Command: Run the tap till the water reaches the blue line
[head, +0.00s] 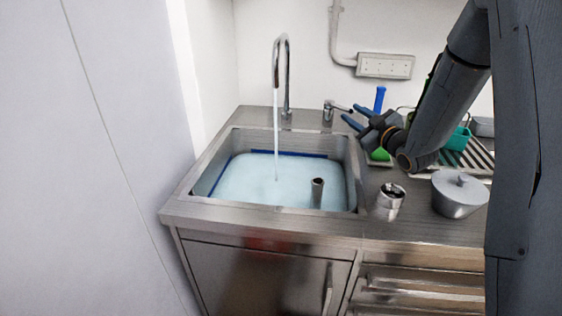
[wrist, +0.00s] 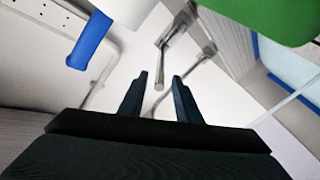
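The steel spout (head: 283,60) pours a thin stream of water (head: 276,135) into the sink (head: 355,165). Pale blue water (head: 250,182) covers the sink floor broadly. The blue line (head: 288,154) runs along the back and left walls, and the water's edge lies at or just under it; I cannot tell the exact gap. The tap lever (head: 340,107) stands right of the spout. My gripper (head: 350,112) is open beside it. In the wrist view my gripper (wrist: 160,78) has its fingers apart, with the lever (wrist: 170,40) ahead, its end appearing between the fingertips.
An upright pipe (head: 317,192) stands in the sink. A steel canister (head: 390,200) and a lidded pot (head: 459,192) stand on the counter to the right. A blue-handled tool (head: 380,98), a green item (head: 380,154) and a drying rack (head: 480,155) lie around my arm.

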